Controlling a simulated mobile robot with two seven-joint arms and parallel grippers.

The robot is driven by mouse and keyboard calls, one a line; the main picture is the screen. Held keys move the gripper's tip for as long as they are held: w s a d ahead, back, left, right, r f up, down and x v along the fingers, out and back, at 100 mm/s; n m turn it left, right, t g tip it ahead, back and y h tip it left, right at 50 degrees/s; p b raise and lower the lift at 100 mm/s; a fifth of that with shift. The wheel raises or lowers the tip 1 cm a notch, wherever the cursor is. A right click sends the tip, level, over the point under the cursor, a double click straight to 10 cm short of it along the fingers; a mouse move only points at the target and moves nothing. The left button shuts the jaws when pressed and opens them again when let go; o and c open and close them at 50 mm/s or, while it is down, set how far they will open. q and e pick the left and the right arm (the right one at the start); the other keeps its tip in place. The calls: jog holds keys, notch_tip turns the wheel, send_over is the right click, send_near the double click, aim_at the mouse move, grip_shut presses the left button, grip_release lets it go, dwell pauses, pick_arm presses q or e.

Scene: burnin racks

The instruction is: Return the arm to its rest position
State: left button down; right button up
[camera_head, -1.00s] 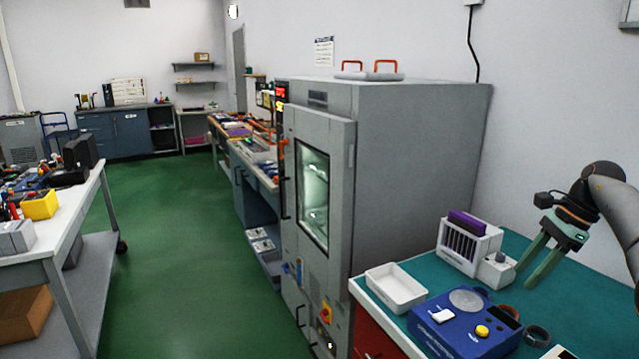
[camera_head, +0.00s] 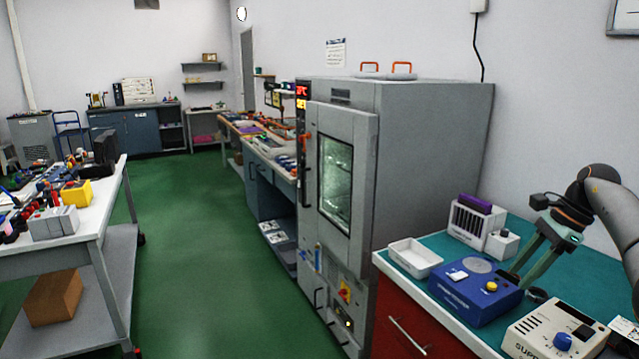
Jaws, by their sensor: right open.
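My right gripper (camera_head: 530,262) comes in from the right edge on a dark grey arm. Its two green fingers are apart and nothing shows between them. It points down and left over the teal bench top, beside the blue device (camera_head: 474,290). From this view I cannot tell how far its fingertips are above the bench. My left gripper is out of view.
A white tray (camera_head: 415,257) and a slotted rack (camera_head: 472,226) with a purple piece stand on the teal bench (camera_head: 600,272). A cream device (camera_head: 556,330) sits at the front. A tall grey chamber (camera_head: 430,150) stands left of the bench. Green floor (camera_head: 190,240) is open.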

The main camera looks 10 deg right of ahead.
jog(key=w+a+f+y, duration=0.2)
jog(key=w+a+f, duration=0.5)
jog(key=a+f, duration=0.3)
jog(key=s+a+f+m+t+y, duration=0.1)
jog(key=a+f+m+t+y, duration=0.2)
jog(key=a, duration=0.7)
jog(key=s+a+f+m+t+y, duration=0.1)
jog(key=s+a+f+m+y, duration=0.1)
jog(key=a+f+m, duration=0.5)
jog(key=s+a+m+t+y, duration=0.1)
jog(key=a+m+t+y, duration=0.2)
jog(key=a, duration=0.9)
jog(key=s+d+f+m+h, duration=0.1)
jog(key=s+f+m+h, duration=0.3)
jog(key=s+m, duration=0.5)
jog(key=s+d+f+m+h+p, duration=0.1)
jog(key=s+f+m+h, duration=0.3)
jog(key=s+m, duration=0.5)
jog(key=s+d+f+m+h, duration=0.3)
jog(key=s+f+m, duration=0.4)
jog(key=m, duration=1)
jog(key=s, duration=0.3)
jog(key=shift+d+m+h, duration=0.2)
jog(key=shift+m+h, duration=0.2)
jog(key=shift+s, duration=0.1)
